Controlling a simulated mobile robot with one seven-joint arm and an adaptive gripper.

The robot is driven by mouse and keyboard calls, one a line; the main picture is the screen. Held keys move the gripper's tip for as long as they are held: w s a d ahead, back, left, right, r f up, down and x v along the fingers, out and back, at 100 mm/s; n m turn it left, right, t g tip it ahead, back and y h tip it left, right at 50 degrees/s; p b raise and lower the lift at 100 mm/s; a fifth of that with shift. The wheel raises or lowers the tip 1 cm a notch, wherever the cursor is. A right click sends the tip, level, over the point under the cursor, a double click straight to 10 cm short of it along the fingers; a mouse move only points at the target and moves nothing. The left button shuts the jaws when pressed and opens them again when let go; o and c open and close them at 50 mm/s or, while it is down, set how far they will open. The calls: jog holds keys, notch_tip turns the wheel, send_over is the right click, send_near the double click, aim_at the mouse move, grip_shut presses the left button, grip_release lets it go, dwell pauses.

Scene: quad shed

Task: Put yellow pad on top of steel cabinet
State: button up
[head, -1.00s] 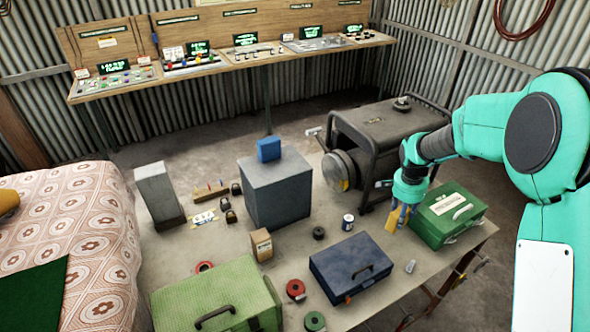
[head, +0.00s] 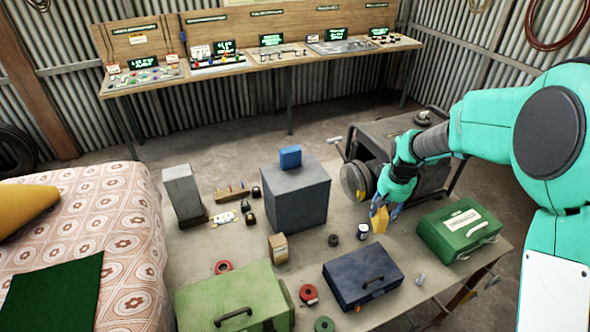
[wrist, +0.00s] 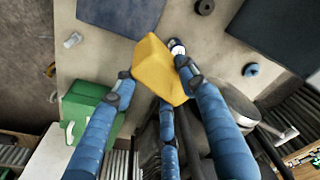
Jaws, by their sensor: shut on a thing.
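The yellow pad (head: 380,219) is a small block held between the fingers of my gripper (head: 383,206), above the table. In the wrist view the yellow pad (wrist: 160,68) sits between the blue fingers of my gripper (wrist: 158,82), which are shut on it. The steel cabinet (head: 295,198) is a grey box standing on the table, to the left of my gripper. A blue block (head: 290,157) rests on top of it, toward the back; the front part of the top is bare.
A green toolbox (head: 460,230) stands right of my gripper, and a dark blue case (head: 362,272) in front. A small can (head: 363,231) and black roll (head: 333,240) lie between gripper and cabinet. A generator (head: 400,150) is behind. A light green case (head: 235,300) is front left.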

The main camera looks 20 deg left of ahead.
jog(key=s+a+r+n+g+p, duration=0.1)
jog(key=s+a+r+n+p, duration=0.2)
jog(key=a+n, duration=0.4)
jog(key=s+a+r+n+g+p, duration=0.1)
jog(key=s+a+r+n+p, duration=0.3)
jog(key=a+r+n, duration=0.2)
jog(key=s+a+r+n+g+p, duration=0.1)
jog(key=s+a+r+n+p, duration=0.2)
jog(key=a+n, duration=0.6)
jog(key=shift+s+r+n+y+p, duration=0.15)
jog(key=shift+r+n+y+p, duration=0.15)
jog(key=shift+r+n+p, duration=0.25)
jog(key=shift+a+r, duration=0.1)
jog(key=p, duration=0.2)
send_over(299, 179)
jog(key=shift+s+d+f, duration=0.2)
jog(key=shift+s+f, duration=0.15)
jog(key=shift+f, duration=0.35)
jog(key=shift+w+a+f+p, duration=0.15)
jog(key=shift+f+p, duration=0.15)
jog(key=shift+f, duration=0.6)
jog(key=shift+w+f+p, duration=0.1)
jog(key=shift+f+p, duration=0.15)
jog(key=shift+f, duration=0.65)
jog(key=shift+f, duration=0.2)
